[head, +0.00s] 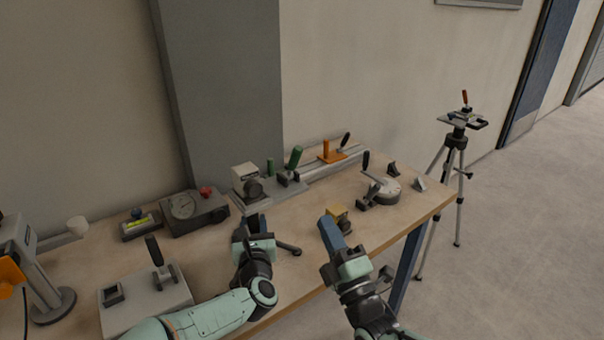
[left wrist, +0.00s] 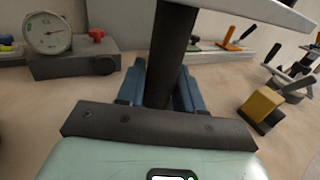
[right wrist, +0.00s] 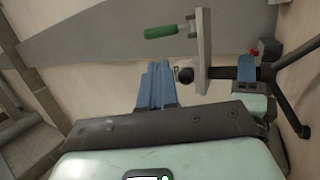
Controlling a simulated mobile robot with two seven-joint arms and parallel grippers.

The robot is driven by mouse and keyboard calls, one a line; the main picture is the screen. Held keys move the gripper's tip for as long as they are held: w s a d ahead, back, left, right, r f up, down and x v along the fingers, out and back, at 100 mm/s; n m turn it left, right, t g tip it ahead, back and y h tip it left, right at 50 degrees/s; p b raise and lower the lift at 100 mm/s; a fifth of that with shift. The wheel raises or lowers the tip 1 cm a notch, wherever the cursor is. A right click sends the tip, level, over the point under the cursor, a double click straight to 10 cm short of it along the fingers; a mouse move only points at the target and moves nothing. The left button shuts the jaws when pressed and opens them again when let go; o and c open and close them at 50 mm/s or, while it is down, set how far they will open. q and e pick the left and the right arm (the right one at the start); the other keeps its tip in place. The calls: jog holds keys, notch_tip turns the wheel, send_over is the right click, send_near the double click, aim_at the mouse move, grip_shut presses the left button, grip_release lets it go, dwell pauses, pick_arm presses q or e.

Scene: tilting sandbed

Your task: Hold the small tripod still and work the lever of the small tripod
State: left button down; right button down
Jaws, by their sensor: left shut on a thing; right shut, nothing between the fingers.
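The small tripod stands on the bench, with its pale top plate (head: 244,170) and dark knob (head: 254,188) in the head view. Its green lever (head: 270,168) sticks up at the plate's right side. My left gripper (head: 250,222) is shut around the dark post (left wrist: 172,50); one dark leg (head: 288,248) shows. In the right wrist view, the green lever (right wrist: 165,31), plate (right wrist: 204,50) and knob (right wrist: 184,75) are seen sideways. My right gripper (right wrist: 155,70) is shut and empty, apart from the lever; in the head view it is right of the tripod (head: 328,225).
A yellow-topped block (head: 340,214) lies just beyond my right gripper. A dial gauge box (head: 190,212) and a lever box (head: 145,298) stand left. A round clamp device (head: 383,190) and rail fixture (head: 330,158) are behind right. A large tripod (head: 458,140) stands beyond the bench.

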aim_at(296, 159)
dwell(0.3)
jog(key=x, duration=1.4)
jog(key=shift+r, duration=0.1)
jog(key=shift+w+a+r+g, duration=0.15)
jog(key=shift+w+r+g, duration=0.05)
jog(key=shift+r+g, duration=0.25)
jog(key=shift+w+a+r+n+g+h, duration=0.3)
jog(key=shift+w+a+r, duration=0.1)
jog(key=shift+w+r, duration=0.15)
jog(key=shift+r+x, duration=0.2)
jog(key=shift+x, duration=0.95)
jog(key=shift+w+a+r, duration=0.15)
jog(key=shift+w+a, duration=0.6)
jog(key=shift+a, duration=0.1)
